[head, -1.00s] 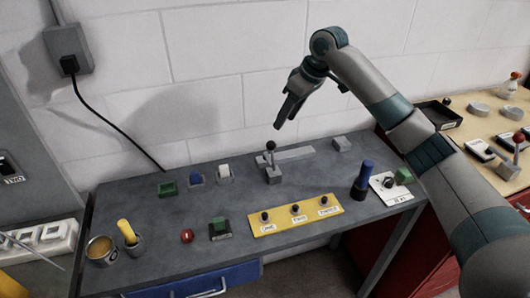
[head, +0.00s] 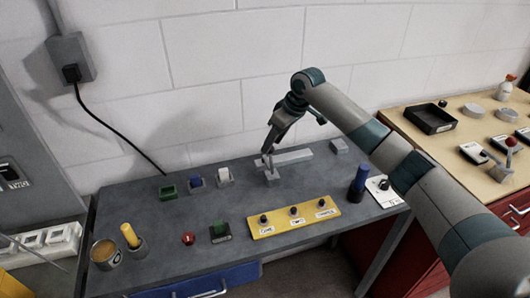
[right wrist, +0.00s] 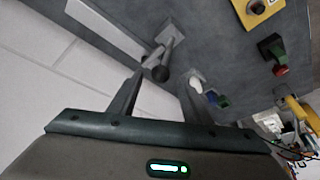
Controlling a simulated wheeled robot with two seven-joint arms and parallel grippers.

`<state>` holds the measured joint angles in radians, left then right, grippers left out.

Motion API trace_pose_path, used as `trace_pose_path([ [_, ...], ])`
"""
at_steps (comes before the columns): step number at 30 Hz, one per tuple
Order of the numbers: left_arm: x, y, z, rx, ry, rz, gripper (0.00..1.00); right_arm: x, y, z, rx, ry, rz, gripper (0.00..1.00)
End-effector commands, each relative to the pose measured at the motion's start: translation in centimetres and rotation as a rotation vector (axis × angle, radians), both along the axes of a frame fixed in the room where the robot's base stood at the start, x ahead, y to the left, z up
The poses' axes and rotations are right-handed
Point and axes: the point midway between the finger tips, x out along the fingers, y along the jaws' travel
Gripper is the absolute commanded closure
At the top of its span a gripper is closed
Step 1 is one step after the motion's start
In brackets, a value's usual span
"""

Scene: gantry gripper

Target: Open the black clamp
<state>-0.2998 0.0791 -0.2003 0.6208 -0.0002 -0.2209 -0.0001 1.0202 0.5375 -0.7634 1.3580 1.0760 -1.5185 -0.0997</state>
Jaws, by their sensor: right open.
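The black-knobbed clamp (head: 272,178) stands at the back middle of the grey bench, with a small grey base and a short upright lever. In the right wrist view its black ball knob (right wrist: 160,73) shows between the fingertips, pointing toward the camera. My right gripper (head: 268,149) is open and at the lever's top from above. In the right wrist view the gripper (right wrist: 158,82) has one finger on each side of the knob; I cannot tell whether either touches it. In the head view the fingers hide most of the lever. My left gripper is out of view.
A light grey bar (head: 293,157) lies just behind the clamp. Blocks in green (head: 168,191), blue and white holders stand to its left. A blue-handled cylinder (head: 358,180) stands at the right.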

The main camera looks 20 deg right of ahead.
Motion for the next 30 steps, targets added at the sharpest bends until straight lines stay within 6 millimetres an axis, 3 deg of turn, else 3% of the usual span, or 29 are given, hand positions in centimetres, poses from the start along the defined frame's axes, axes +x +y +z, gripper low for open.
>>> trace_pose_path([
  [9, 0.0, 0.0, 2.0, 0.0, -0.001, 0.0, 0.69, 1.4, 1.5, -4.9, -0.002, 0.003, -0.001, 0.56],
  [15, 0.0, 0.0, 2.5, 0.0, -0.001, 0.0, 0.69, 2.0, 2.1, -6.9, 0.0, 0.002, 0.0, 0.56],
  [28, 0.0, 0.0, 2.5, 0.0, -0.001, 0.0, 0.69, 2.2, 2.2, -7.5, -0.001, 0.0, 0.0, 0.56],
  [30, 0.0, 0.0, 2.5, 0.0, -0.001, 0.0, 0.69, 2.2, 2.2, -7.5, -0.001, 0.0, 0.0, 0.73],
])
